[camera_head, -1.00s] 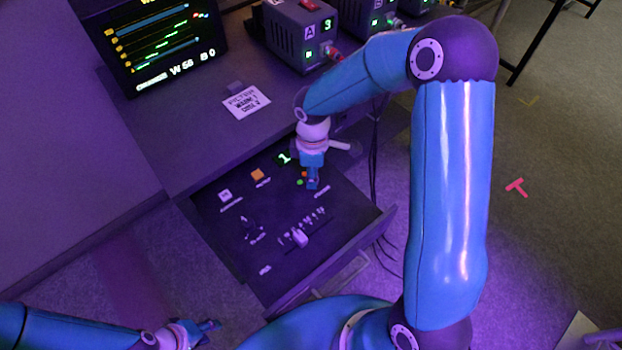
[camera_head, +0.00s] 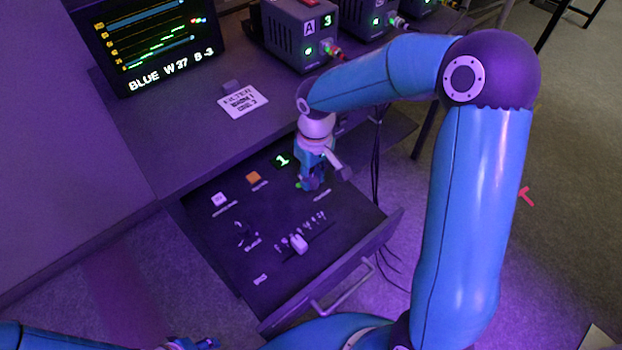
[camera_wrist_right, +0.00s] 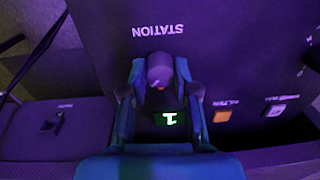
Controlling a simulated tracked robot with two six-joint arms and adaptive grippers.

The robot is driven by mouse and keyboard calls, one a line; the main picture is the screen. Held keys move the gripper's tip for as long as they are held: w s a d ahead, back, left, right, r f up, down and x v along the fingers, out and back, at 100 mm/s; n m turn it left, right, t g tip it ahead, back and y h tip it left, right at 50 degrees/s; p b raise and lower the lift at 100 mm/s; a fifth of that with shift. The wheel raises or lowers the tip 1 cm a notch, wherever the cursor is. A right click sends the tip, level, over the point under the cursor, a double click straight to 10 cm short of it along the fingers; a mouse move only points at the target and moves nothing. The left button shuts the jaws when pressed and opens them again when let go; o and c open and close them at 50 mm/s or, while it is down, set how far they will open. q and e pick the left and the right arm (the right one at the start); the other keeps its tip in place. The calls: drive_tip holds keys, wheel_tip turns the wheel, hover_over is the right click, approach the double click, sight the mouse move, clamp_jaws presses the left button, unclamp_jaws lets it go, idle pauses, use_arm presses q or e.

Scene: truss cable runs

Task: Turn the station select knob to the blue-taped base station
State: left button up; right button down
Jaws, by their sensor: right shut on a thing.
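The station knob (camera_wrist_right: 159,69) is a dark round knob under the STATION label in the right wrist view. My right gripper (camera_wrist_right: 160,76) is shut on it, with one finger on each side. In the head view my right gripper (camera_head: 311,186) reaches down to the drawer panel and mostly hides the knob. A green "1" display (camera_head: 281,160) is beside it. The monitor (camera_head: 150,40) reads "BLUE W 37 B -3". My left gripper (camera_head: 195,344) is at the bottom edge, partly cut off, its jaws unclear. No blue-taped station can be made out.
The open drawer panel (camera_head: 215,235) carries an orange button (camera_head: 253,178), a white button (camera_head: 219,199) and a slider (camera_head: 298,242). A card (camera_head: 243,101) lies on the desk. A grey box marked A 3 (camera_head: 300,35) stands behind. Cables hang right of the drawer.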

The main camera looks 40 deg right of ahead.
sight(314, 177)
drive_tip(key=shift+m, duration=0.5)
drive_tip(key=c, duration=0.9)
unclamp_jaws()
drive_tip(key=r, duration=1.2)
drive_tip(key=shift+d, duration=0.3)
